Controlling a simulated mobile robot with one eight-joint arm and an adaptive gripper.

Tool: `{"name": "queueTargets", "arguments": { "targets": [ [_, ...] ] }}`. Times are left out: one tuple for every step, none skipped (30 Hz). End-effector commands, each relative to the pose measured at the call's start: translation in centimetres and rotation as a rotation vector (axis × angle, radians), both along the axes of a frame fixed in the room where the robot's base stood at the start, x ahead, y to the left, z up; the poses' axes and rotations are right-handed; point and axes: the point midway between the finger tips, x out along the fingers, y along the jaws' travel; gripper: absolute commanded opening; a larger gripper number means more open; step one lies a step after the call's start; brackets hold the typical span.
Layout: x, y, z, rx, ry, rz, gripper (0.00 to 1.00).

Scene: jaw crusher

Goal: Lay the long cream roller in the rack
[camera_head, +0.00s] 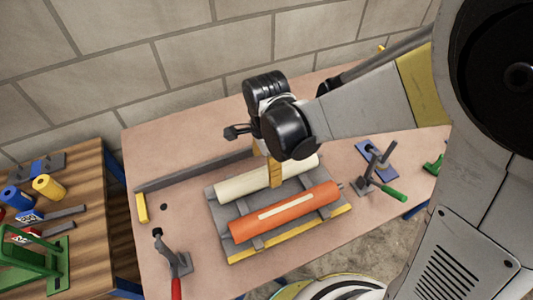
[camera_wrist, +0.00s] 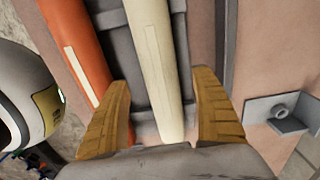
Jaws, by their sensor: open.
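The long cream roller (camera_head: 238,186) lies on the grey rack (camera_head: 222,216), on the side toward the wall. It is parallel to the orange roller (camera_head: 285,211), which has a pale stripe and lies nearer the rack's yellow front edge. My gripper (camera_head: 274,178) points down over the cream roller. In the wrist view the yellow fingers of my gripper (camera_wrist: 164,78) are open, one on each side of the cream roller (camera_wrist: 152,50), with gaps showing. The left finger is close to the orange roller (camera_wrist: 82,60). Whether the cream roller rests fully on its supports cannot be told.
A clamp with a red handle (camera_head: 176,287) stands front left of the rack; one with a green handle (camera_head: 393,194) stands right. A long grey bar (camera_head: 195,169) lies behind. A wooden table (camera_head: 90,230) with small parts is at left.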

Motion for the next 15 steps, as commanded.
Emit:
{"name": "queueTargets", "arguments": {
  "targets": [
    [-0.1,0.0,1.2,0.0,0.0,0.0,0.76],
    [-0.1,0.0,1.9,0.0,0.0,0.0,0.76],
    [0.0,0.0,2.7,0.0,0.0,0.0,0.76],
    [0.0,0.0,3.2,0.0,0.0,0.0,0.76],
    [0.0,0.0,3.8,0.0,0.0,0.0,0.76],
    [0.0,0.0,4.4,0.0,0.0,0.0,0.76],
    [0.0,0.0,4.8,0.0,0.0,0.0,0.76],
    [0.0,0.0,5.1,0.0,0.0,0.0,0.76],
    [0.0,0.0,5.5,0.0,0.0,0.0,0.76],
    [0.0,0.0,5.8,0.0,0.0,0.0,0.76],
    [0.0,0.0,5.9,0.0,0.0,0.0,0.76],
    [0.0,0.0,6.1,0.0,0.0,0.0,0.76],
    [0.0,0.0,6.2,0.0,0.0,0.0,0.76],
    [0.0,0.0,6.3,0.0,0.0,0.0,0.76],
    [0.0,0.0,6.3,0.0,0.0,0.0,0.76]
  ]
}}
